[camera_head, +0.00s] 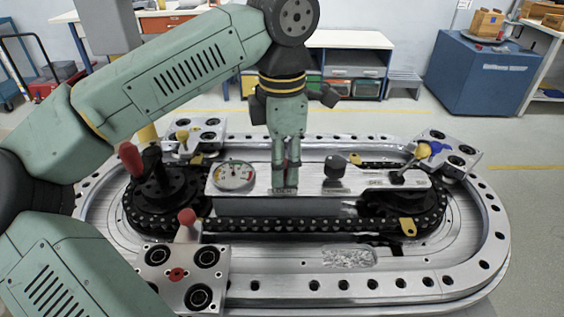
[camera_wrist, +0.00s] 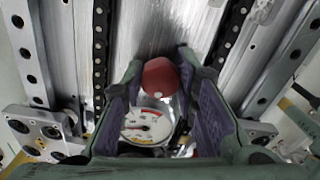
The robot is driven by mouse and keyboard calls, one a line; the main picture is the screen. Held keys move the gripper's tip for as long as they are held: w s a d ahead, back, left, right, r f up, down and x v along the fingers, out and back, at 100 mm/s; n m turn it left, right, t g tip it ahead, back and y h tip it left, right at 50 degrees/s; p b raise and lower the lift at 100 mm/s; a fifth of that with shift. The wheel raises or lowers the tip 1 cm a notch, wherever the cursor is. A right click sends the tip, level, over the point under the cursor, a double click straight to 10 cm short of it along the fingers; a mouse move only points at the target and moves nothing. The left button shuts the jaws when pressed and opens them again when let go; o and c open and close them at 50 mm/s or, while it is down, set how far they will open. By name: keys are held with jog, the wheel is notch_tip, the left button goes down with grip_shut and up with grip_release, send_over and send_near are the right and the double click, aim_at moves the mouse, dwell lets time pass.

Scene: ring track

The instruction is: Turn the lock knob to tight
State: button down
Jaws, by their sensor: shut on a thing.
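My gripper (camera_head: 285,187) points down at the middle of the metal centre plate (camera_head: 308,187). Its fingers are closed around a red knob, taken as the lock knob (camera_wrist: 160,78), which shows between the fingertips in the wrist view. The fingers hide most of the knob in the head view, and its setting cannot be read. A round dial gauge (camera_head: 233,175) lies just left of the gripper on the plate. The gauge also shows between the fingers in the wrist view (camera_wrist: 146,127). Its small markings are too blurred to read.
A black knob (camera_head: 335,166) stands right of my gripper. A red-topped crank handle (camera_head: 131,157) rises at the left wheel, and another red-topped lever (camera_head: 187,217) stands at front left. The chain (camera_head: 290,224) runs round the oval track (camera_head: 490,225). A blue cabinet (camera_head: 480,85) stands behind.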

jog(key=c, duration=1.2)
grip_release()
jog(key=shift+c, duration=0.2)
jog(key=shift+r, duration=0.1)
notch_tip(320, 180, up, 12)
